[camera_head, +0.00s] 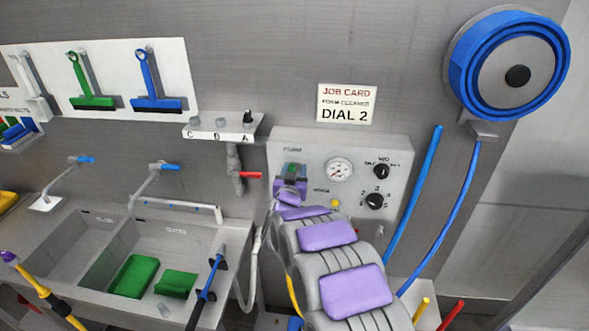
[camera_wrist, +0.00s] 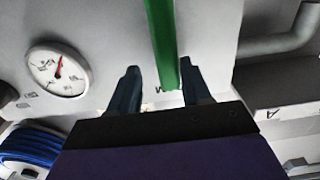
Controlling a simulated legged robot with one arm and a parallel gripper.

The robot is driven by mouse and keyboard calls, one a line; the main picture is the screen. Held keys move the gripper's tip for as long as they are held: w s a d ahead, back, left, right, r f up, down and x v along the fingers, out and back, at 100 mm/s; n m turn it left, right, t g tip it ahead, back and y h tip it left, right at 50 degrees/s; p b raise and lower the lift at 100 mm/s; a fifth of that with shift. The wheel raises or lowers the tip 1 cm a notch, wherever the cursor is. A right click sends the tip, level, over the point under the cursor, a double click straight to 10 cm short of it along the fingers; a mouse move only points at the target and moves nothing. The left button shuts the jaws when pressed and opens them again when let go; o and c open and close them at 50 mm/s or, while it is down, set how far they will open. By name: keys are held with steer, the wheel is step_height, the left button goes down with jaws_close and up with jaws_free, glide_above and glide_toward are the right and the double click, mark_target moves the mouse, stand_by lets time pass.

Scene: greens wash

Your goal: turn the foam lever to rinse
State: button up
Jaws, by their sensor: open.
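The foam lever (camera_wrist: 162,40) is a green bar; in the wrist view it runs down from the top edge into the gap between my fingers, nearer the right finger. In the head view its green part (camera_head: 294,168) shows at the left of the grey foam panel (camera_head: 400,152). My gripper (camera_head: 291,181) is open in front of the panel's left side, at the lever. The wrist view shows both dark fingers (camera_wrist: 158,75) apart, one on each side of the lever. I cannot tell whether either touches it. My arm hides the panel's lower left, and the lever's printed position labels are not readable.
The panel carries a pressure gauge (camera_head: 340,170), two black knobs and a yellow button (camera_head: 335,203). A red-handled valve (camera_head: 250,175) and shelf (camera_head: 222,128) are close left. Sinks (camera_head: 100,222) stand lower left. A blue hose reel (camera_head: 470,70) hangs right. A card (camera_head: 346,104) reads "DIAL 2".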

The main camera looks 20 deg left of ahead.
steer(key=shift+w+a, duration=0.25)
steer(key=shift+w+a+f, duration=0.2)
steer(key=shift+a, duration=0.2)
steer(key=shift+w+a+f, duration=0.15)
steer(key=shift+w+a, duration=0.05)
steer(key=shift+a, duration=0.15)
steer(key=shift+s+a, duration=0.1)
steer(key=shift+a, duration=0.3)
steer(key=shift+d+r, duration=0.25)
steer(key=shift+d, duration=0.75)
steer(key=c, duration=0.5)
steer(key=shift+s+a, duration=0.1)
steer(key=shift+c, duration=1.4)
steer(key=shift+s+a, duration=0.1)
steer(key=shift+a, duration=0.3)
jaws_close()
steer(key=shift+d, duration=0.1)
steer(key=shift+f, duration=0.1)
